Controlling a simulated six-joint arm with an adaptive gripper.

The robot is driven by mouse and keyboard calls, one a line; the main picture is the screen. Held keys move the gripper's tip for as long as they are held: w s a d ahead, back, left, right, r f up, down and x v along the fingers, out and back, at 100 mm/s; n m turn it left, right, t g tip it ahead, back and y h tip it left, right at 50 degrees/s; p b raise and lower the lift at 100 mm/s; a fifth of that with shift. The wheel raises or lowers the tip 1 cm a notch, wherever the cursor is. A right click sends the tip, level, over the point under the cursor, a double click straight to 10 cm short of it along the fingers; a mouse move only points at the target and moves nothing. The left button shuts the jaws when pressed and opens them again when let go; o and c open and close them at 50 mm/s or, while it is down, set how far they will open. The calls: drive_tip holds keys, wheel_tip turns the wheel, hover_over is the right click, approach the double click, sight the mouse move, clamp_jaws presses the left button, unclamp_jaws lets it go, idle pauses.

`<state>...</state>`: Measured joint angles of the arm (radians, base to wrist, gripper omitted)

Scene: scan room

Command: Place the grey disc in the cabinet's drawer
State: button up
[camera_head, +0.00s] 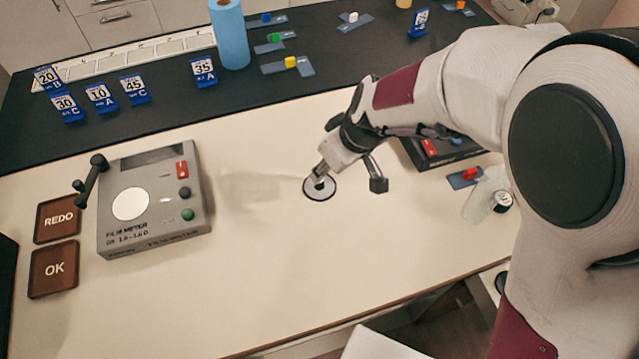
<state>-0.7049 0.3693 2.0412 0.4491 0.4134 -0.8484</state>
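My gripper (349,183) is low over the middle of the table, with its two dark fingertips spread apart. Its left fingertip is over a pale round mark or disc with a dark rim (311,195), and covers part of it. I cannot tell whether they touch, or whether this is the grey disc. Nothing shows between the fingers. A pale disc (130,204) is on top of the grey film meter (155,232) at left. A cabinet with drawer fronts (124,27) stands at the back left. I cannot tell which drawer the task means.
REDO (58,219) and OK (53,269) plates lie left of the meter. Numbered blue tags (204,71), a blue roll (230,35) and small coloured blocks stand on the black rear strip. A small can (502,201) is at right. The front middle tabletop is clear.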

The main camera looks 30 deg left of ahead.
drive_tip(key=shift+f, duration=0.1)
idle(0.3)
drive_tip(key=shift+x, duration=1.25)
drive_tip(key=shift+f, duration=0.15)
drive_tip(key=shift+x, duration=2.4)
drive_tip(key=shift+w+d, duration=0.1)
drive_tip(key=shift+w, duration=0.05)
clamp_jaws()
